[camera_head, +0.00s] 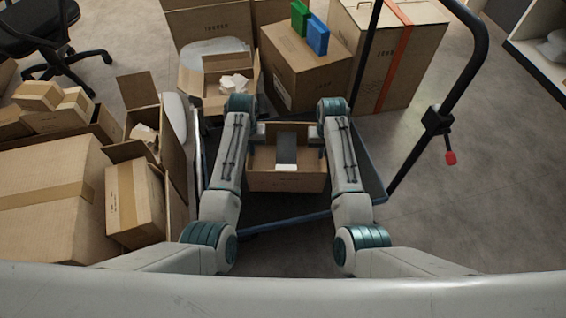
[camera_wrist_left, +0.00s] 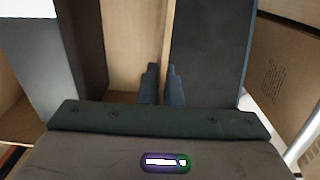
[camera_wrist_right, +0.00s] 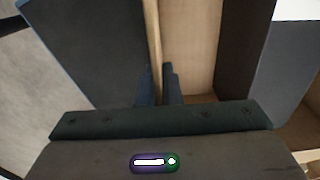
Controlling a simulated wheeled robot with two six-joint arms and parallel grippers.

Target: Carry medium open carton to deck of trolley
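The medium open carton (camera_head: 286,183) is between my two arms in the head view, over the dark, blue-edged deck (camera_head: 285,208) of the trolley. Inside it are a dark grey item and a small white item. My left gripper (camera_wrist_left: 162,75) is shut on one side wall of the carton (camera_wrist_left: 137,40). My right gripper (camera_wrist_right: 159,75) is shut on the opposite side wall; the carton also shows in the right wrist view (camera_wrist_right: 190,45). The carton looks level. I cannot tell whether its bottom touches the deck.
The trolley's black handle (camera_head: 478,60) with a red tip rises at right. Cartons (camera_head: 50,200) crowd the left. Behind the trolley stand an open carton with white pieces (camera_head: 228,100), a carton with green and blue things on top (camera_head: 305,75), and an orange-strapped carton (camera_head: 425,55). Floor is clear at right.

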